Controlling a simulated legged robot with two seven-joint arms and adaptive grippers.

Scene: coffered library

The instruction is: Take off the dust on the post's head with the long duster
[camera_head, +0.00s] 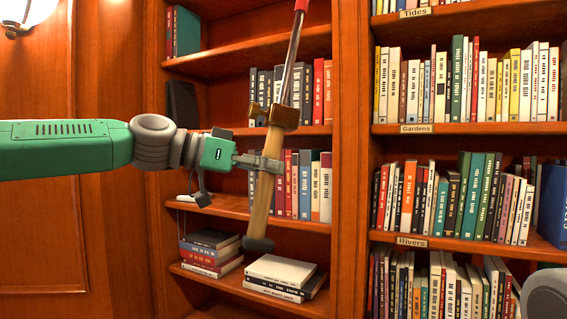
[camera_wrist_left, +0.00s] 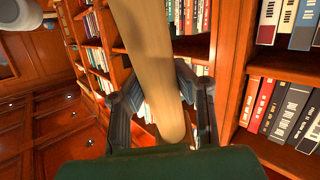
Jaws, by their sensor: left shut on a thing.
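My left gripper (camera_head: 262,163) comes in from the left and is shut on the long duster's wooden handle (camera_head: 263,205). The duster stands nearly upright, leaning a little to the right at the top. It has a dark knob at its lower end, a bronze-brown collar above my gripper and a thin metal shaft rising to a red part at the top edge. Its upper end is out of frame. In the left wrist view the pale handle (camera_wrist_left: 150,60) runs between the fingers of my left gripper (camera_wrist_left: 168,108). I cannot see the post's head or its dust. My right gripper is out of view.
Wooden bookshelves (camera_head: 350,150) fill the back, with rows of books and shelf labels such as Gardens (camera_head: 416,129). Flat book stacks (camera_head: 280,272) lie on a low shelf behind the handle. A wall lamp (camera_head: 25,14) is at upper left. Panelled wall stands behind my left arm.

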